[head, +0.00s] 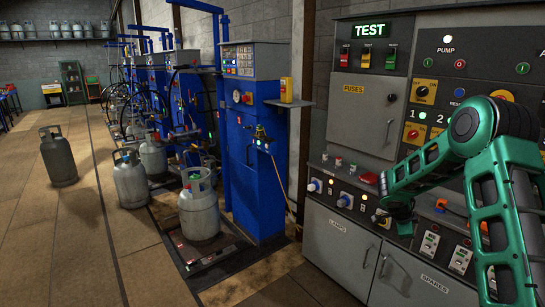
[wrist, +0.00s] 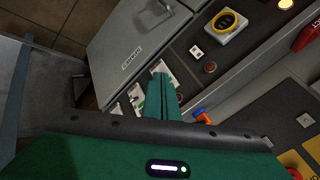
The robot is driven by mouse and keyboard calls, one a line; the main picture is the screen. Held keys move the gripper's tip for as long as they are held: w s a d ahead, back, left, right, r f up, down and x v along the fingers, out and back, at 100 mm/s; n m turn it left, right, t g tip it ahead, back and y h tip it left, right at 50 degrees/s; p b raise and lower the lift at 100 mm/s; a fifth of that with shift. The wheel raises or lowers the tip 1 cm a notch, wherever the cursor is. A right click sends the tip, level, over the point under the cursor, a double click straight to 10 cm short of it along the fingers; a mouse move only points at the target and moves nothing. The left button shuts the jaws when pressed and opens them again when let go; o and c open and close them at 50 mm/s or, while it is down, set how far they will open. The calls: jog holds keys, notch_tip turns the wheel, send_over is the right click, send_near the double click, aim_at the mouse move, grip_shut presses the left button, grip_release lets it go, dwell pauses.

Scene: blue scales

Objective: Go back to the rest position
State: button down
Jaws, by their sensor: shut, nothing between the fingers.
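My gripper (wrist: 162,80) shows in the wrist view as two green fingers pressed together and empty. The fingertips are over the lower strip of a grey control panel, close to small white switch plates (wrist: 166,72). I cannot tell whether they touch it. In the head view my green arm (head: 430,165) bends down in front of the control panel (head: 350,165) at the right.
Below the strip are grey doors (head: 337,245). The panel carries knobs, coloured buttons and a green TEST display (head: 370,29). A blue filling station (head: 250,150) and several gas cylinders (head: 199,212) stand to the left. The floor (head: 45,245) at the far left is open.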

jog(key=s+r+n+g+y, duration=0.1)
jog(key=s+r+n, duration=0.3)
jog(key=s+r, duration=0.6)
jog(key=s+r+n+g+y, duration=0.1)
jog(key=s+r+n+g, duration=0.15)
jog(key=s+r, duration=0.75)
jog(key=s+a+f+n+y, duration=0.1)
jog(key=s+a+n, duration=0.3)
jog(key=s, duration=1.1)
jog(key=s+a+f+n+g+y, duration=0.1)
jog(key=s+a+n+y, duration=0.2)
jog(key=s, duration=1.3)
jog(key=a+n, duration=0.1)
jog(key=a, duration=0.2)
jog(key=shift+s+f, duration=0.1)
